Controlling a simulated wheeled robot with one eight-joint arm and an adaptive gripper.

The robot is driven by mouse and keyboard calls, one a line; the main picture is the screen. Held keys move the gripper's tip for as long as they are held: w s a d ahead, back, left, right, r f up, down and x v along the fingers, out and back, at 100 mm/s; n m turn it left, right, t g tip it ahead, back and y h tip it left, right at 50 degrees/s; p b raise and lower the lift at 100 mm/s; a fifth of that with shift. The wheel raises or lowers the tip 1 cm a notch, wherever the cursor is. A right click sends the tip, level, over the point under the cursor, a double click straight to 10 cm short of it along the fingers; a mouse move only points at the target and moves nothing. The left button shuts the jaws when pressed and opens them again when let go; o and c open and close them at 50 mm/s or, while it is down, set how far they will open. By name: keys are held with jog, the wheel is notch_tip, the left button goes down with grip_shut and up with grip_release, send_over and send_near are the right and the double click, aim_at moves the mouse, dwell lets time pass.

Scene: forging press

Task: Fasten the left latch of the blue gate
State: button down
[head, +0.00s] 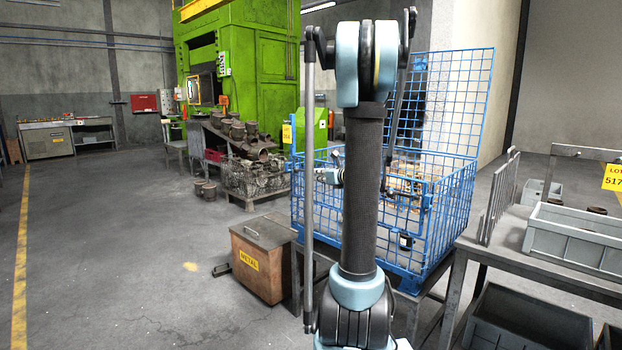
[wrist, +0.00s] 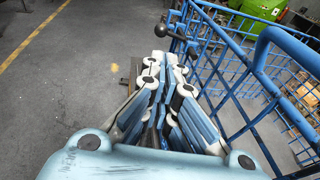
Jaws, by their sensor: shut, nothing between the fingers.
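The blue wire cage with its gate (head: 440,222) stands behind my arm in the head view, which hides much of its front. In the wrist view, blue mesh and rails (wrist: 215,75) run along the right of my gripper. A dark lever with a ball knob (wrist: 165,29), apparently the left latch, sits at the blue rail near the top middle of the wrist view. My gripper (wrist: 165,62) is shut and empty, its fingertips just below the lever in the picture. I cannot tell whether they touch it. A dark fitting (head: 405,241) shows on the cage's near right part.
A brown metal box (head: 262,265) stands on the floor left of the cage. Grey bins (head: 575,238) sit on a metal table at the right. A thick blue tube (wrist: 290,48) is close on the right in the wrist view. The floor at left is clear.

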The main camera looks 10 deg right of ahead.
aim_at(299, 170)
jog(key=x, duration=1.3)
jog(key=shift+w+f, duration=0.1)
